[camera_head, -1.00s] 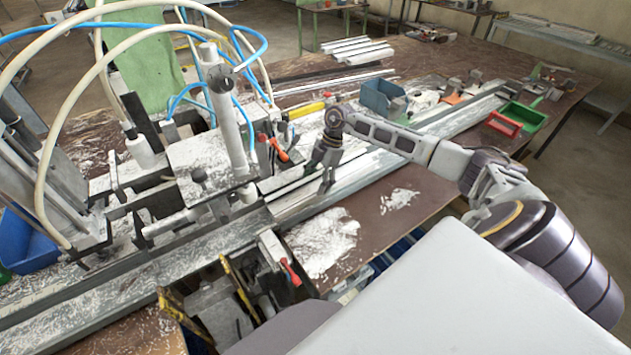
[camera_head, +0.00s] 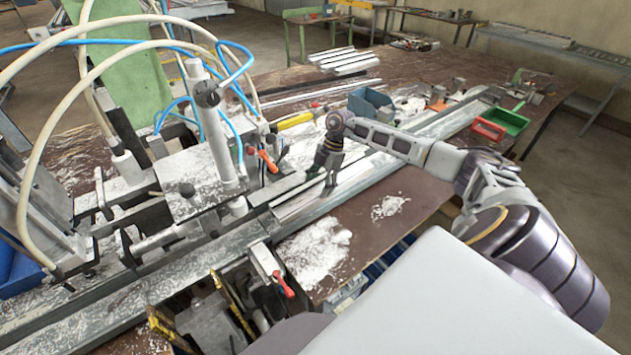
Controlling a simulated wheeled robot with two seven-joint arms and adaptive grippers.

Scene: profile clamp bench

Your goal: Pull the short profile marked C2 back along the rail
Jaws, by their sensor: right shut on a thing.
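The rail (camera_head: 400,170) runs diagonally across the bench, from the lower left to the upper right. A short silvery profile (camera_head: 298,207) lies along it, just right of the clamp machine. No C2 mark can be read at this size. My right gripper (camera_head: 329,182) points down over the rail, at the right part of this profile. Its fingers are shut on a profile there; the contact itself is small and partly hidden by the fingers. My left gripper does not show.
The clamp machine (camera_head: 205,185) with hoses stands left of the gripper. A blue bin (camera_head: 370,104), a red tray (camera_head: 488,130) and a green tray (camera_head: 510,120) stand farther right. White shavings (camera_head: 315,246) lie in front of the rail.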

